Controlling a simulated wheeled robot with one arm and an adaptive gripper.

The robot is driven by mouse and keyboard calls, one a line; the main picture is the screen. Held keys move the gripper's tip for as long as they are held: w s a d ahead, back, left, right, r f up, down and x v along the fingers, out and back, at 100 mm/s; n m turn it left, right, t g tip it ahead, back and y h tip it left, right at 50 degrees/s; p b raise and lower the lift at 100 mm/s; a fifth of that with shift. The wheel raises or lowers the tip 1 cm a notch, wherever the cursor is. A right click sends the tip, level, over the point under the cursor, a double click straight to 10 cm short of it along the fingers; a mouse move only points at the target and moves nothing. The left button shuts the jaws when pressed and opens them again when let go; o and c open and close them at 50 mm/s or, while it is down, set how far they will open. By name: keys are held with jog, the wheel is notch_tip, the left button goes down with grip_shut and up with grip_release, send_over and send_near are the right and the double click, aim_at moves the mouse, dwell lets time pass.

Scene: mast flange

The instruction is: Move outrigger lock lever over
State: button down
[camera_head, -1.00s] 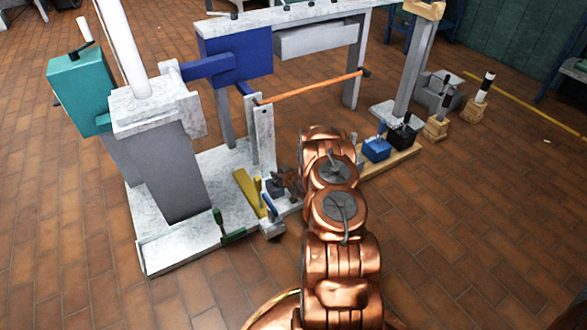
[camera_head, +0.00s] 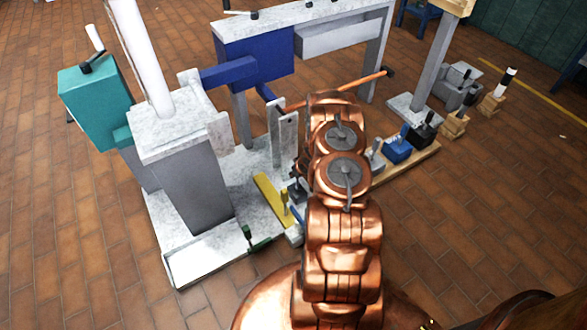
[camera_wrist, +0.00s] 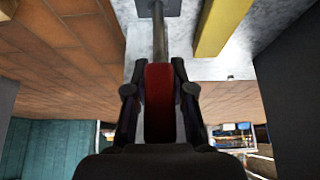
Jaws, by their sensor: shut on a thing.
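In the wrist view a lever with a red grip (camera_wrist: 160,112) and a thin metal rod (camera_wrist: 159,40) rises from a grey base at the top edge. My gripper (camera_wrist: 160,88) is shut on the red grip, with one dark finger along each side. In the head view my copper arm covers the gripper and this lever, so its tilt there cannot be told. I cannot tell from any marking whether it is the outrigger lock lever.
A yellow bar (camera_head: 271,199) lies on the pale base plate (camera_head: 212,255); it also shows beside the lever in the wrist view (camera_wrist: 220,28). Blue (camera_head: 397,149) and black (camera_head: 423,132) lever boxes stand right of my arm.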

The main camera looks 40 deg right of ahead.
jog(key=shift+w, duration=0.15)
jog(key=c, duration=1.2)
grip_release()
jog(key=shift+c, duration=0.2)
jog(key=shift+o, duration=1.4)
jog(key=d+v, duration=0.1)
jog(key=v, duration=1.1)
jog(key=shift+a, duration=0.45)
